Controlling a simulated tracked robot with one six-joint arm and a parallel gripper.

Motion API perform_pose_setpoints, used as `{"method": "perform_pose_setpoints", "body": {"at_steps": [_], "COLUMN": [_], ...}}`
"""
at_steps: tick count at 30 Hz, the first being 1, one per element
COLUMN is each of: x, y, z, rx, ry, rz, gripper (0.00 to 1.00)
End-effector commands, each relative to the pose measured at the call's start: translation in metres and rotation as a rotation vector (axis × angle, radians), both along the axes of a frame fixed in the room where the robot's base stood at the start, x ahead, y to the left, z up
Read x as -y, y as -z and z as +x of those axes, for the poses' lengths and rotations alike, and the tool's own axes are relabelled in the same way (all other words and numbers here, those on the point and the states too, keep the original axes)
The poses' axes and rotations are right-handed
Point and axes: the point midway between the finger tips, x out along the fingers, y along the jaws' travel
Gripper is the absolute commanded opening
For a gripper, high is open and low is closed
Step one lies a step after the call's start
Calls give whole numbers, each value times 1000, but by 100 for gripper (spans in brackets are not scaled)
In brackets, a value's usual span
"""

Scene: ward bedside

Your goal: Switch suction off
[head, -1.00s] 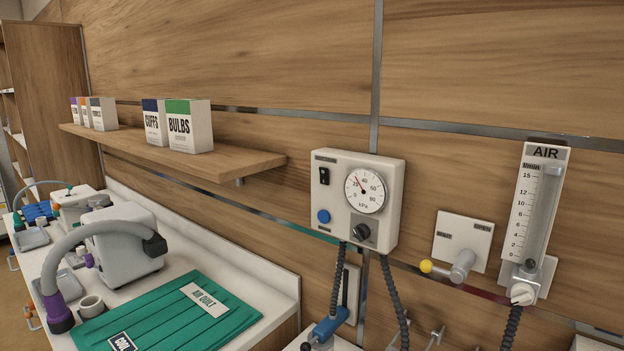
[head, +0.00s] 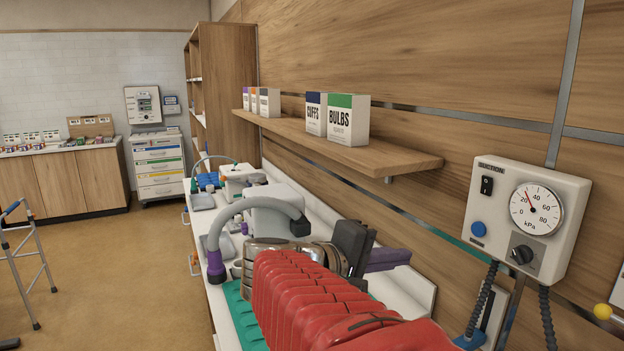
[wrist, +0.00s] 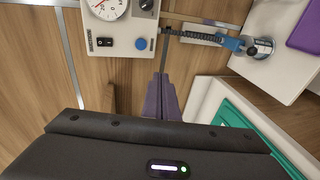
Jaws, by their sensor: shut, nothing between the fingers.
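The pale suction unit (head: 570,225) is on the wood wall at the right of the head view. It carries a black rocker switch (head: 487,186), a blue button (head: 479,229), a dark knob (head: 522,254) and a round kPa gauge (head: 536,209) whose needle sits between 20 and 40. In the wrist view the switch (wrist: 104,42) and blue button (wrist: 141,44) show at the top. My gripper (head: 405,257) points toward the wall, left of the unit and apart from it. Its purple fingers (wrist: 160,80) are shut and empty. The switch's setting is too small to tell.
A wooden shelf (head: 300,135) with boxes juts out above my gripper. Dark corrugated hoses (head: 480,305) hang under the unit. A yellow knob (head: 602,311) is at the right edge.

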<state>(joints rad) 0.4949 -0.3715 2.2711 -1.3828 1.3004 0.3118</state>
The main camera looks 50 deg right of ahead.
Motion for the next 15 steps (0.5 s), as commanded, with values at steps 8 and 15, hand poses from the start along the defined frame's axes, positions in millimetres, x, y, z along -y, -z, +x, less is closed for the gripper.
{"method": "perform_pose_setpoints", "body": {"at_steps": [8, 15], "x": [45, 51], "y": [-72, -89], "z": [-19, -20], "rx": [-138, -166], "ry": [101, 113], "rz": [-287, -350], "gripper": [0, 0]}}
